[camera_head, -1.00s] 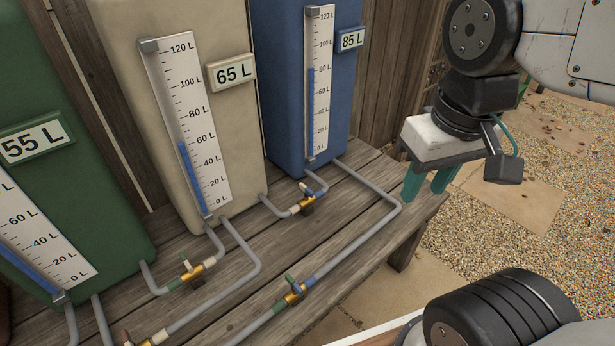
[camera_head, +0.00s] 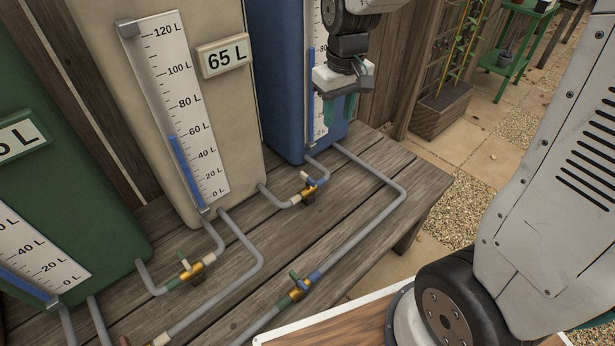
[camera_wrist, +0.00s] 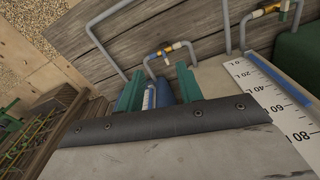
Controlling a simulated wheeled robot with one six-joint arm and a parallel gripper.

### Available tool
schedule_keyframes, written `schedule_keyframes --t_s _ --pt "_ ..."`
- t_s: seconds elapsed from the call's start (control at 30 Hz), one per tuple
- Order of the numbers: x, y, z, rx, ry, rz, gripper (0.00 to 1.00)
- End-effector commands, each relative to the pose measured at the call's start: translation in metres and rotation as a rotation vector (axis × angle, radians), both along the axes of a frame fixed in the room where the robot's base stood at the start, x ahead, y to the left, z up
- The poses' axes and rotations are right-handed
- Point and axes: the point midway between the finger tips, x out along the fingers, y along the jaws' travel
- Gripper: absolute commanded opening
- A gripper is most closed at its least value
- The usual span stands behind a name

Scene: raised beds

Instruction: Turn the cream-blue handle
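The cream-blue handle (camera_head: 305,178) is a small lever on a brass valve (camera_head: 309,190) in the pipe between the cream tank (camera_head: 236,130) and the blue tank (camera_head: 280,90). It appears to lie across the pipe. In the wrist view this valve (camera_wrist: 168,50) shows just beyond the fingertips, with cream and blue collars. My gripper (camera_head: 339,108) is open and empty, its two teal fingers pointing down in front of the blue tank, above and right of the handle. The fingers (camera_wrist: 158,85) stand apart in the wrist view. Nothing touches the handle.
Another brass valve (camera_head: 190,269) sits front left between green and cream collars. A green-blue valve (camera_head: 299,289) lies nearer, on the long pipe. Grey pipes run low over the wooden bench (camera_head: 345,228). The green tank (camera_head: 90,200) stands at left. A planter (camera_head: 440,112) is behind right.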

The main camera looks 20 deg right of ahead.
Motion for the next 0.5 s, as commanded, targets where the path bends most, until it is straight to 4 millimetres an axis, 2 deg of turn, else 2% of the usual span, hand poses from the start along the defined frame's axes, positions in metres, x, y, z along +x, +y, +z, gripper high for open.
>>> schedule_keyframes --t_s 0.03,0.2,0.4,0.5 --pt "0.016 0.002 -0.017 0.0 0.013 0.014 0.36" --pt "0.062 0.006 -0.071 -0.003 0.027 0.064 0.36" --pt "0.106 0.012 -0.148 -0.004 0.042 0.12 0.36" --pt "0.121 0.014 -0.186 -0.004 0.05 0.146 0.36"
